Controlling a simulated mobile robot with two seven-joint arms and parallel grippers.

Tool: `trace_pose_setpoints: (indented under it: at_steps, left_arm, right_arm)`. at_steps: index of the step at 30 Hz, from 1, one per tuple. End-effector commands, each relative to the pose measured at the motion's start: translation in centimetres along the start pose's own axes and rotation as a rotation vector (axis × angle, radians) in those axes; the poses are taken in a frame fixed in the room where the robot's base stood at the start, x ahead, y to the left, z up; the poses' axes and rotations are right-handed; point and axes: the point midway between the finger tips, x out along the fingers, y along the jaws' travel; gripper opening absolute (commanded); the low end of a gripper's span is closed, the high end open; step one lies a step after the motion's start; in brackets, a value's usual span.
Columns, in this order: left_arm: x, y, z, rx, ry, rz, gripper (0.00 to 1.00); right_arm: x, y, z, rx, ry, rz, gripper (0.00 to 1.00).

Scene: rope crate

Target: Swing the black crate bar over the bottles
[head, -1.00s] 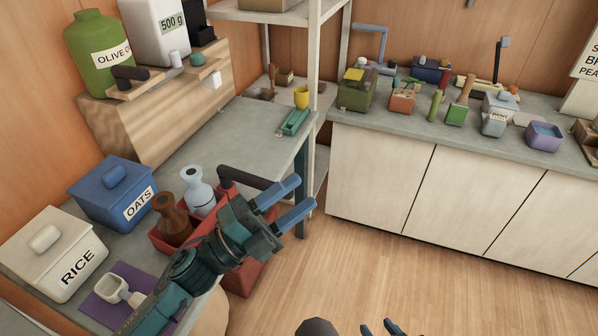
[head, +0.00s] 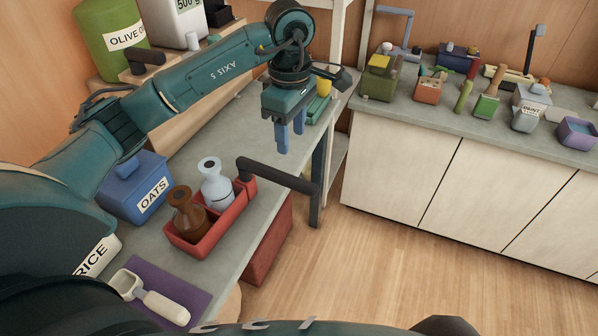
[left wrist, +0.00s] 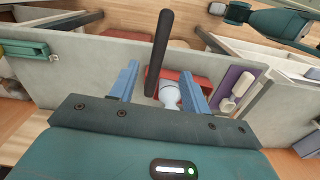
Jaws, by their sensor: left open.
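The red crate (head: 222,232) stands on the table, holding a brown bottle (head: 188,220) and a pale grey bottle (head: 214,185). The black bar (head: 285,176) is attached at the crate's far right corner and points right, past the table edge, away from the bottles. My left gripper (head: 289,151) is open and empty, fingers down, above and behind the bar. In the left wrist view the bar (left wrist: 158,55) shows between the open fingers, and the grey bottle (left wrist: 169,96) is partly hidden by a finger. What looks like my right gripper (left wrist: 226,10) is small at the top there; its fingers are unclear.
A blue OATS canister (head: 135,190) stands left of the crate. A scoop (head: 150,297) lies on a purple mat (head: 187,283) in front. A shelf post (head: 350,60) and a teal tray (head: 320,108) are behind the gripper. Open floor lies right of the table.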

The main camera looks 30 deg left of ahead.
Motion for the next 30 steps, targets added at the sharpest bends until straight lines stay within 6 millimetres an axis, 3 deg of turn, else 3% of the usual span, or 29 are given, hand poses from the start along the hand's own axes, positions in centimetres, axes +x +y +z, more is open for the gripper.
trace_pose_setpoints:
  at_steps: [9,15,21,30]
  left_arm:
    - [6.6,-0.2,0.1,-0.001,-0.003,-0.007,0.47]
    - [10.0,-0.1,0.2,-0.001,-0.005,-0.004,0.47]
    - [11.6,-0.1,0.2,0.000,-0.005,-0.001,0.47]
    - [11.9,-0.1,0.2,0.000,-0.005,-0.001,0.47]
  right_arm:
    - [-0.4,0.3,-0.5,-0.001,-0.007,0.007,0.36]
    - [-0.4,0.5,-0.1,0.003,-0.023,0.014,0.36]
    - [-0.4,0.7,0.2,0.006,-0.033,0.020,0.36]
    - [-0.4,0.7,0.1,0.008,-0.032,0.021,0.36]
